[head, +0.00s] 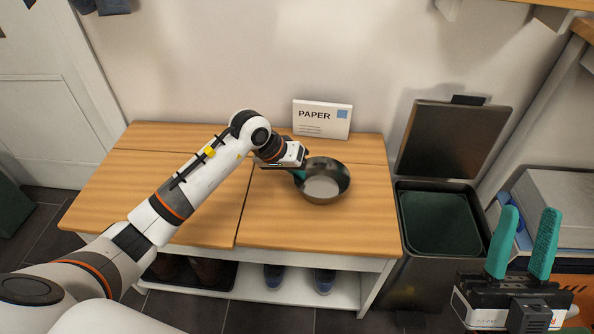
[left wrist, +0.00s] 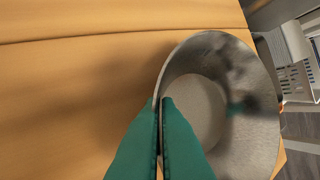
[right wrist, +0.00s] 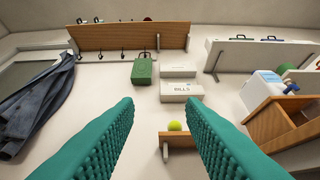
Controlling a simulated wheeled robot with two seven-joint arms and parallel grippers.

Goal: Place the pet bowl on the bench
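The pet bowl (head: 325,187) is a round grey metal bowl over the right part of the wooden bench (head: 290,225). It also shows in the left wrist view (left wrist: 250,130). My left gripper (head: 299,174) is at the bowl's left rim; in the left wrist view its teal fingers (left wrist: 162,105) are closed together with the bowl's wall between them. Whether the bowl's base touches the bench top is hard to tell. My right gripper (head: 523,245) is open and empty at the lower right, its fingers pointing up, far from the bowl.
A white PAPER sign (head: 322,119) stands at the bench's back edge. A dark bin (head: 440,222) with its lid (head: 455,140) raised stands right of the bench. Shoes (head: 273,276) sit on the lower shelf. The bench's left half is clear apart from my arm above it.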

